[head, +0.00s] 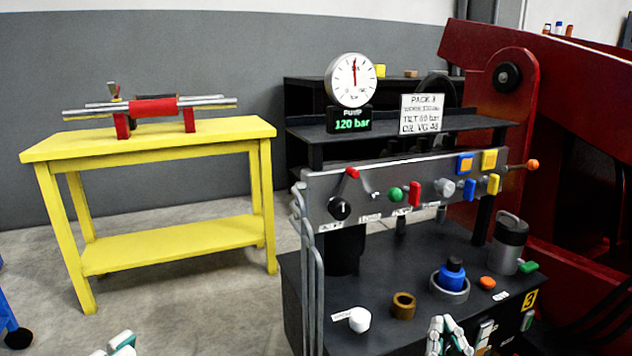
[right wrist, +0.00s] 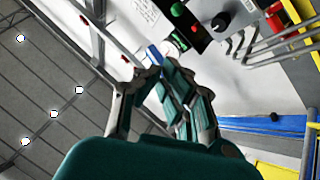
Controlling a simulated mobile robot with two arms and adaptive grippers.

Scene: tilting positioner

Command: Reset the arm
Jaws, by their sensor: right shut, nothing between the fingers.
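My right gripper (head: 447,335) shows at the bottom of the head view, in front of the lower black shelf of the hydraulic stand. Its fingers are together with nothing between them; they also show in the right wrist view (right wrist: 160,72). The grey control panel (head: 385,190) carries a black knob (head: 340,208), a green button (head: 395,194), and red, blue and yellow handles. My right gripper is below and apart from this panel.
A round gauge (head: 351,80) stands above a display (head: 350,120) reading 120 bar. The lower shelf holds a white cap (head: 359,319), a brown ring (head: 403,305), a blue-topped part (head: 452,275) and a grey canister (head: 509,244). A yellow bench (head: 170,247) stands left; floor between is clear.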

